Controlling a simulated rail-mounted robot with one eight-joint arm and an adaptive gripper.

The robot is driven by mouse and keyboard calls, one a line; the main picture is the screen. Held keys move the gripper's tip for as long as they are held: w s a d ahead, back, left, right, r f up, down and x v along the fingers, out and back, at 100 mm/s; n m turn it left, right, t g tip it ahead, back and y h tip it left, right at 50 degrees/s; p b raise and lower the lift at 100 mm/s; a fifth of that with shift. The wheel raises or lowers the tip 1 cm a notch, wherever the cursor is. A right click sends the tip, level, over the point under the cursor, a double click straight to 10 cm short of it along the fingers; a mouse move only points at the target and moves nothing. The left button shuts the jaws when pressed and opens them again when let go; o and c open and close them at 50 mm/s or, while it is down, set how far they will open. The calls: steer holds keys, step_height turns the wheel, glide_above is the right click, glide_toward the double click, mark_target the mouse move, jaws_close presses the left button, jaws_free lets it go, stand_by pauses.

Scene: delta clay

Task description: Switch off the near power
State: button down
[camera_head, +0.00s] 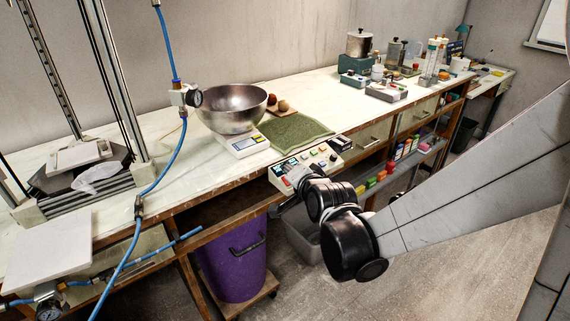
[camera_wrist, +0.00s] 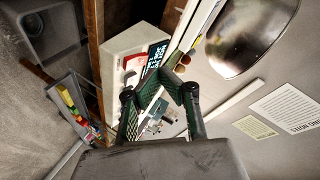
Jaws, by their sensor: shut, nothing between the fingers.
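A beige control panel (camera_head: 305,165) with several coloured buttons and small displays sits at the bench's front edge, in the middle of the head view. In the wrist view, the panel (camera_wrist: 118,65) shows a lit text display (camera_wrist: 157,56) and a red part (camera_wrist: 134,62), perhaps a switch. I cannot read which control is the near power or its setting. My gripper (camera_head: 284,206) is at the panel's near end, partly hidden by my wrist. In the wrist view, my gripper (camera_wrist: 158,88) is shut and empty, its fingers overlapping the panel's near part. Contact cannot be told.
A metal bowl (camera_head: 232,106) stands on a scale (camera_head: 246,144) beside a green cloth (camera_head: 298,131), behind the panel. A purple bin (camera_head: 232,268) stands below the bench. A blue hose (camera_head: 165,178) hangs at left. Open floor lies in front of the bench.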

steer(key=shift+f, duration=0.15)
steer(key=shift+w+a+f+b, duration=0.15)
steer(key=shift+f+b, duration=0.1)
steer(key=shift+b, duration=0.2)
steer(key=shift+w+f, duration=0.1)
steer(key=shift+f, duration=0.15)
stand_by(0.7)
steer(key=shift+r, duration=0.1)
steer(key=shift+s+r, duration=0.25)
steer(key=shift+r, duration=0.3)
stand_by(0.4)
steer(key=r+p, duration=0.1)
steer(key=s+d+r+p, duration=0.1)
steer(key=r, duration=0.1)
steer(key=r+p, duration=0.1)
steer(key=p, duration=0.1)
steer(key=shift+s+d+r, duration=0.25)
steer(key=shift+s+d, duration=0.05)
steer(key=shift+s, duration=0.05)
